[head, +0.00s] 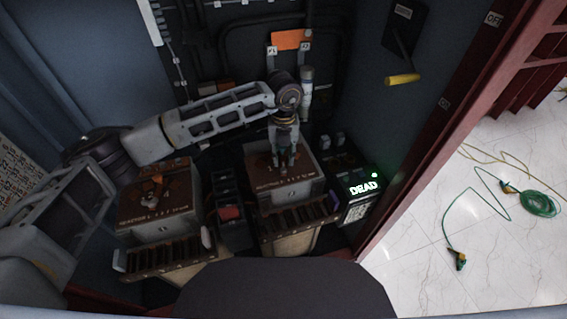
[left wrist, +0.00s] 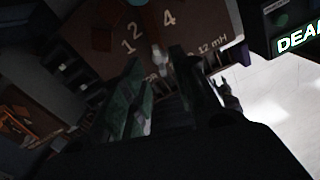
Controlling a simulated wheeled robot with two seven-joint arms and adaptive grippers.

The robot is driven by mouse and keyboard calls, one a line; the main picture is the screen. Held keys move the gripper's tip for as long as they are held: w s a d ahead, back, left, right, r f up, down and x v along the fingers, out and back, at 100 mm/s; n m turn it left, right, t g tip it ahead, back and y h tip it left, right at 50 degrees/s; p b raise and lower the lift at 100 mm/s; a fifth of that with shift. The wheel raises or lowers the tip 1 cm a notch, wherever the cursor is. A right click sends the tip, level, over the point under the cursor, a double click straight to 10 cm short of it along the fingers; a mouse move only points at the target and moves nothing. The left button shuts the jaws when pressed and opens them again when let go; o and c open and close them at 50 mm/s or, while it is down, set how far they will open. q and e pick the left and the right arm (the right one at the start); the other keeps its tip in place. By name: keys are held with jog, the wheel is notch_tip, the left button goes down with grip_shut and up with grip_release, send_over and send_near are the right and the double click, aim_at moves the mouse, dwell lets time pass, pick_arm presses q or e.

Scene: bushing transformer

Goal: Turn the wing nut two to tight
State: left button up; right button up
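The right-hand reactor box (head: 290,195) has a brown top plate with markings, and my left gripper (head: 284,160) points down at it from above. In the left wrist view the plate (left wrist: 205,20) shows the numbers 1, 2 and 4. A small pale part (left wrist: 158,50), possibly the wing nut, stands below the numbers, beyond the fingertips. The left gripper's fingers (left wrist: 160,72) are apart, with a gap between them. I cannot tell whether they touch the pale part. The nut is hidden by the gripper in the head view. My right gripper is not in view.
A similar reactor box (head: 160,205) stands to the left, with a dark unit with a red part (head: 230,212) between them. A tester reading DEAD (head: 364,188) stands at the right. A yellow handle (head: 402,79) projects from the right wall. Green cable (head: 540,204) lies on the floor outside.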

aim_at(283, 169)
pick_arm(q)
jog(key=shift+f, duration=2.2)
grip_shut()
